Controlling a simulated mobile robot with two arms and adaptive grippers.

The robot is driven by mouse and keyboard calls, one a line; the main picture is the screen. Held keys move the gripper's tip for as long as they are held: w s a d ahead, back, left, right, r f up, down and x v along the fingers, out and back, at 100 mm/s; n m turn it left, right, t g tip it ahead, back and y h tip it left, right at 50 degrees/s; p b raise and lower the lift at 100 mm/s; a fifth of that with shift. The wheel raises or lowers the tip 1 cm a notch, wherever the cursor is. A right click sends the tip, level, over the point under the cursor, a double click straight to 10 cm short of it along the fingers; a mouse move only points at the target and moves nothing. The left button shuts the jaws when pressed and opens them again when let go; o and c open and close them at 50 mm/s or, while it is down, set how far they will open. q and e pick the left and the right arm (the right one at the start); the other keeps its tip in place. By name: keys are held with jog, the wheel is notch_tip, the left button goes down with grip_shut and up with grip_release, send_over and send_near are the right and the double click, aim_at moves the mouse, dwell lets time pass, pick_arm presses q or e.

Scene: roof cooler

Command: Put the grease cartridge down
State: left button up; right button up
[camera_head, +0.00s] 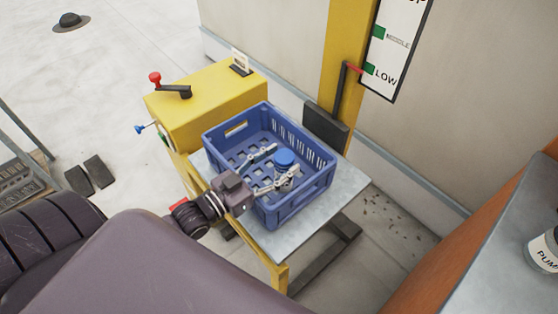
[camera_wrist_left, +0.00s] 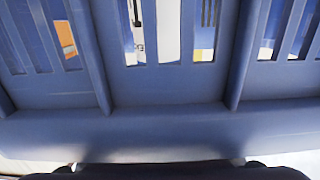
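The grease cartridge (camera_head: 285,158), with a round blue top and a pale body, stands upright inside the blue crate (camera_head: 222,133), toward its right side. My left gripper (camera_head: 284,163) reaches over the crate's near wall, with its fingers spread on either side of the cartridge. The nearer finger is close to the body; a gap shows beside the farther one. The cartridge's lower part is hidden by the finger. The left wrist view is filled by the crate's slotted wall (camera_wrist_left: 165,90); the cartridge is not visible there. My right gripper is not in view.
The crate rests on a grey metal platform (camera_head: 315,215) next to a yellow box (camera_head: 215,100) with a red-knobbed lever. A yellow post (camera_head: 350,50) and wall stand behind. An orange-sided counter (camera_head: 500,255) with a white can is at the right.

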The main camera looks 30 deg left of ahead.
pick_arm(q)
jog(key=shift+s+r, duration=0.1)
jog(key=v, duration=1.1)
jog(key=shift+s+a, duration=0.15)
jog(key=shift+s, duration=0.25)
jog(key=shift+r, duration=0.1)
